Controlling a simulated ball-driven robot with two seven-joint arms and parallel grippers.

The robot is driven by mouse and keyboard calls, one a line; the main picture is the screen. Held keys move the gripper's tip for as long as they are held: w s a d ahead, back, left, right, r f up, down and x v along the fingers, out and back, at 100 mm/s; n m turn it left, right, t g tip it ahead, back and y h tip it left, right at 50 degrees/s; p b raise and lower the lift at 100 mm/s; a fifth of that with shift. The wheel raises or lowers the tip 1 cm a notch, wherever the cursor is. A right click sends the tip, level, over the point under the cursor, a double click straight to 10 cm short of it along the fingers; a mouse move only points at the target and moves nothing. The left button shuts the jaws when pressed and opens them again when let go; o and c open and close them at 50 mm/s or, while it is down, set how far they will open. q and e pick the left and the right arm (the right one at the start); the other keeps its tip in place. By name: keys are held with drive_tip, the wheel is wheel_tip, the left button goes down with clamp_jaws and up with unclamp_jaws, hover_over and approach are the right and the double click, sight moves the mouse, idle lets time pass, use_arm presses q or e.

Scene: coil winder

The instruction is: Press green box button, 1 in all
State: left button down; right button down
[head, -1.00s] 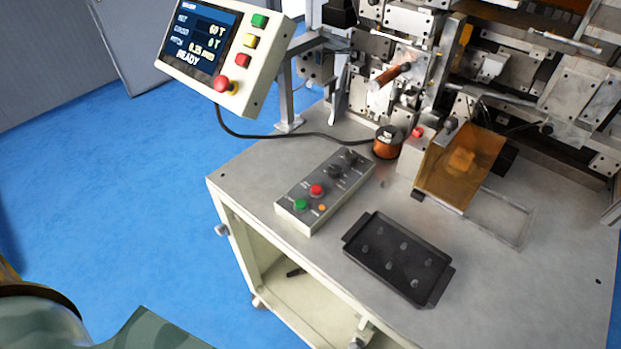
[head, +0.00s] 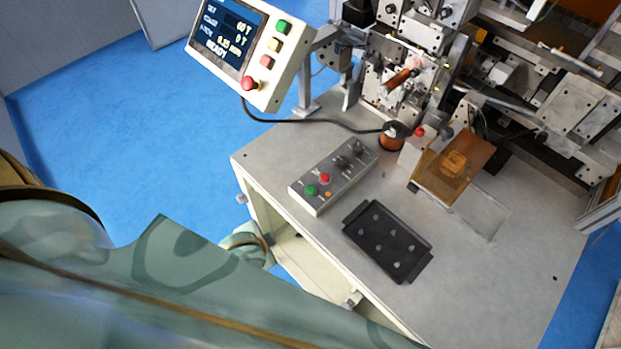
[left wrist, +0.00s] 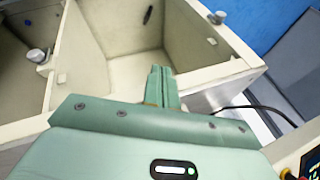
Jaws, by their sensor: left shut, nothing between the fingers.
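The grey control box (head: 335,175) lies on the table top. Its green button (head: 310,190) is at the near left end, beside a red button (head: 325,177). In the left wrist view my left gripper (left wrist: 160,82) is shut and empty, with its fingertips in front of the pale table frame. The control box is not seen in that view. In the head view my left arm fills the lower left, below and left of the box, and its fingers cannot be made out. My right gripper is in neither view.
A black tray (head: 351,215) lies just right of the control box. A screen panel (head: 262,85) with its own green button (head: 283,27) hangs over the table's back left. A black cable runs behind the box. The winder fills the back.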

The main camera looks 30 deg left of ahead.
use_arm(q)
drive_tip(key=w+d+r+m+t+h+p, duration=0.1)
drive_tip(key=w+d+r+m+p, duration=0.15)
drive_tip(key=r, duration=0.75)
drive_tip(key=w+d+r+m+t+h+p, duration=0.15)
drive_tip(key=w+r+p, duration=0.25)
drive_tip(key=r, duration=0.5)
drive_tip(key=w+d+r+m+h+p, duration=0.3)
drive_tip(key=d+m+h, duration=0.25)
drive_tip(key=d, duration=0.55)
drive_tip(key=w+a+f, duration=0.3)
drive_tip(key=a, duration=0.2)
drive_tip(key=w+a+f+m+g, duration=0.1)
drive_tip(key=w+a+f, duration=0.1)
drive_tip(key=w+a, duration=0.2)
drive_tip(key=shift+w+a+f, duration=0.15)
drive_tip(key=shift+a+f, duration=0.25)
drive_tip(key=shift+a, duration=0.85)
